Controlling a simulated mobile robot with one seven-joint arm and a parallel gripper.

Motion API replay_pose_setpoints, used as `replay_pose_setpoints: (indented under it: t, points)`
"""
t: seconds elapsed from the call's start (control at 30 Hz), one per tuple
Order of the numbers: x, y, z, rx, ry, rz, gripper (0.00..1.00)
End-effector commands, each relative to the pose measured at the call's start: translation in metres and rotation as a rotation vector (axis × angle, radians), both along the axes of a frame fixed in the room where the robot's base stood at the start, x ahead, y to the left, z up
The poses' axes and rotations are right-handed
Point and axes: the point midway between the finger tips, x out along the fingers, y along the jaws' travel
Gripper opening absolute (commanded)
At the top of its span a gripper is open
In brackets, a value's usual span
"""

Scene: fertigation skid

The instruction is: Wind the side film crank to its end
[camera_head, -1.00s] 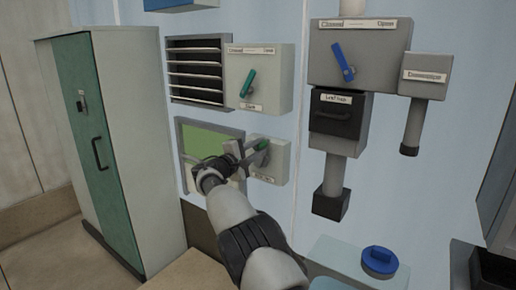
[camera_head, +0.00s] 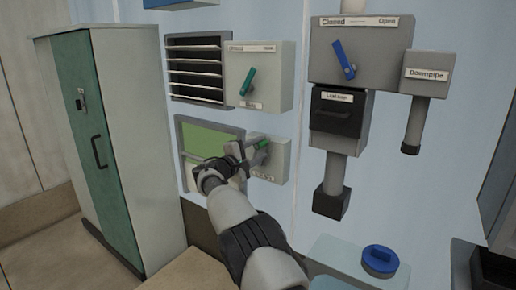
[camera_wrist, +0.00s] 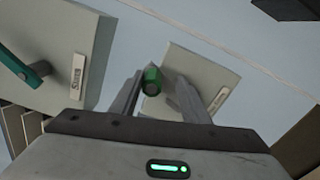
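The side film crank has a green handle (camera_head: 262,144) on the front of a pale grey box (camera_head: 280,160), low on the wall beside a green-paned window. My gripper (camera_head: 252,149) is at this handle, reaching in from the lower left. In the wrist view, the round end of the green handle (camera_wrist: 151,80) sits between the tips of my two fingers, with little or no gap on either side. My gripper (camera_wrist: 154,88) looks shut on it. The fingers and wrist hide part of the crank and its box in the head view.
A second box with a green crank (camera_head: 247,82) sits just above, beside a louvred vent (camera_head: 196,70). A blue lever (camera_head: 343,60) and a black leaf trap box (camera_head: 336,112) are to the right. A green-doored cabinet (camera_head: 95,140) stands at left. A blue-capped tank (camera_head: 350,262) is below right.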

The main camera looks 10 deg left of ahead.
Motion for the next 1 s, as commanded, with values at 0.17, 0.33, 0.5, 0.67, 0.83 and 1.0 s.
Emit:
replay_pose_setpoints:
  t: [0.17, 0.33, 0.5, 0.67, 0.83, 1.0]
  points:
    - [-0.001, 0.001, 0.004, 0.000, -0.005, -0.001, 0.41]
    - [-0.004, 0.003, 0.006, 0.000, -0.007, 0.001, 0.41]
    - [-0.022, 0.011, 0.007, -0.002, -0.007, 0.001, 0.41]
    - [-0.056, 0.025, 0.008, -0.003, -0.006, 0.003, 0.41]
    - [-0.095, 0.041, 0.007, -0.001, -0.006, 0.002, 0.41]
    - [-0.130, 0.056, 0.005, 0.000, -0.004, 0.003, 0.41]
